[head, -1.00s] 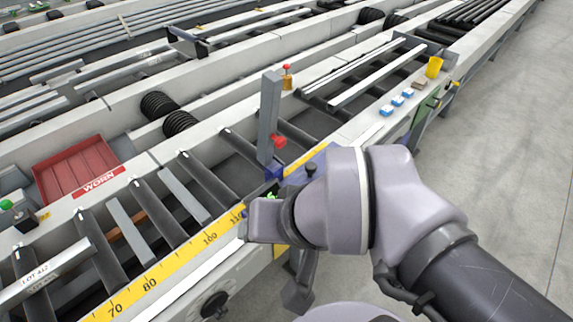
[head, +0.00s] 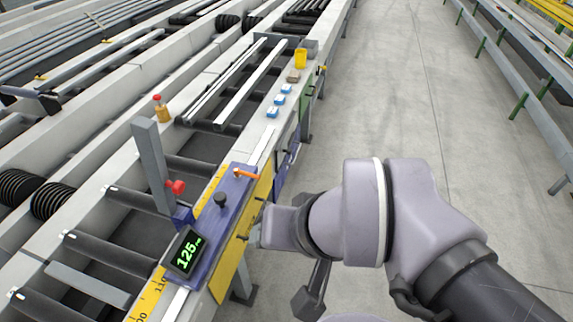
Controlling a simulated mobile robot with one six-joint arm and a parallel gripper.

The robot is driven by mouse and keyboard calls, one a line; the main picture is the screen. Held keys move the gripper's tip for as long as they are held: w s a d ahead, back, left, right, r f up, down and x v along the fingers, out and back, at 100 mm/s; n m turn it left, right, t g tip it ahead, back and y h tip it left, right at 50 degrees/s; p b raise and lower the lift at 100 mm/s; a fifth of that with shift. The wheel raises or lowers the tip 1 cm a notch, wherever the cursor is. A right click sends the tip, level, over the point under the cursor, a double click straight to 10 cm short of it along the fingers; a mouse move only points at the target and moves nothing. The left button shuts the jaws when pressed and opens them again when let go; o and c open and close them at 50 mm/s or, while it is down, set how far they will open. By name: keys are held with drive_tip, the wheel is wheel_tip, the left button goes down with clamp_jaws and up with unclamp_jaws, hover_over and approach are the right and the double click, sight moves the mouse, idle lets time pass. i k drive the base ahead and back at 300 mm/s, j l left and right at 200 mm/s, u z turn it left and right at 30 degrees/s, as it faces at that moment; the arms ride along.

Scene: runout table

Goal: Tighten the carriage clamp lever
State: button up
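The carriage (head: 213,232) is a blue-violet block on the yellow-scaled rail, left of centre in the head view. Its tilted display (head: 186,251) shows green digits, 125. An orange lever (head: 245,174) lies roughly flat at the carriage's far end, pointing right. A black knob (head: 220,200) stands on top of the carriage. A grey upright stop arm (head: 150,165) with a red knob (head: 176,187) rises at its left. My gripper (head: 264,228) is just right of the carriage's yellow side plate, apart from the lever. Its fingers are hidden or too small to tell whether open or shut.
Black rollers (head: 115,252) cross the table to the left. Blue-and-white blocks (head: 279,99), a brown block (head: 293,76) and a yellow cup (head: 300,58) stand along the far rail. The grey floor at right is clear up to another rail line (head: 530,125).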

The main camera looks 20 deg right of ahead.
sight(238, 172)
drive_tip(key=i+l+u, duration=0.55)
drive_tip(key=i+l, duration=0.15)
drive_tip(key=l, duration=0.1)
